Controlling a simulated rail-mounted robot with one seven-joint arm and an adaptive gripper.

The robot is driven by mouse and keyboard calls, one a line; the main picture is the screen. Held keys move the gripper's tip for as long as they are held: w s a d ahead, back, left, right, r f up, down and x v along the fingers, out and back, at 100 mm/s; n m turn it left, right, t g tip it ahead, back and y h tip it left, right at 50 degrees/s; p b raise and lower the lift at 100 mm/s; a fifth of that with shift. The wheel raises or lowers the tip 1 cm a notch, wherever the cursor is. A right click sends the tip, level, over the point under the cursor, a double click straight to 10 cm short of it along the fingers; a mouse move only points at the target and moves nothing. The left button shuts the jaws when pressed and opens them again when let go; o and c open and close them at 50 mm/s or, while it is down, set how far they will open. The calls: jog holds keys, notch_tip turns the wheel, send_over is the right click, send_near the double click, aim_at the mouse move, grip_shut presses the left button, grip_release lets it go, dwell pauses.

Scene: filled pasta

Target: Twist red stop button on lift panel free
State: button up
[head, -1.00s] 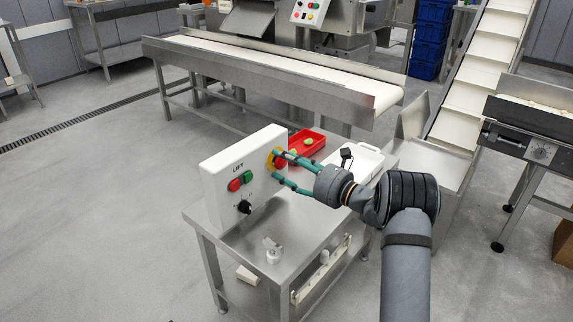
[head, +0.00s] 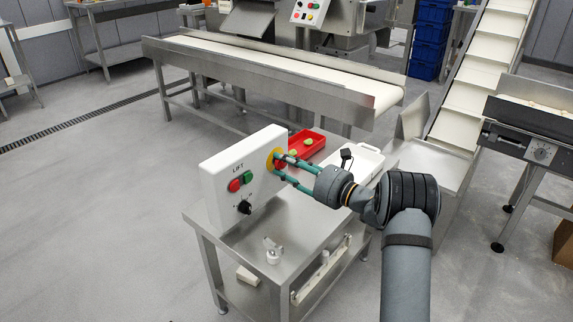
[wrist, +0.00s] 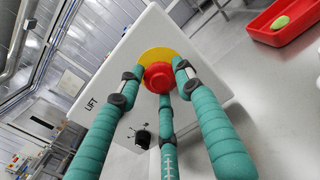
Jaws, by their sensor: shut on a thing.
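The white lift panel (head: 262,190) stands upright on a steel table, marked LIFT. Its red stop button (wrist: 159,78) sits on a yellow disc (wrist: 155,54) in the wrist view. My three-fingered gripper (head: 280,165) reaches the panel's right part from the right. Its green fingers are closed in around the red button, tips at its rim. Whether the button has turned cannot be told.
The panel also carries a smaller red button (head: 234,186), a green button (head: 247,177) and a black knob (head: 244,207). A red tray (head: 318,146) and a white tray (head: 372,157) lie behind my gripper. A small metal fitting (head: 272,254) stands at the table's front.

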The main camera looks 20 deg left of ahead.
jog(key=shift+w+f+n+b, duration=0.1)
jog(key=shift+f+n+b, duration=0.1)
jog(key=shift+n+b, duration=0.75)
jog(key=shift+r+n+b, duration=0.3)
jog(key=shift+n+b, duration=0.05)
jog(key=shift+n, duration=0.1)
jog(key=o, duration=1.1)
jog(key=shift+o, duration=0.2)
jog(key=v, duration=1.2)
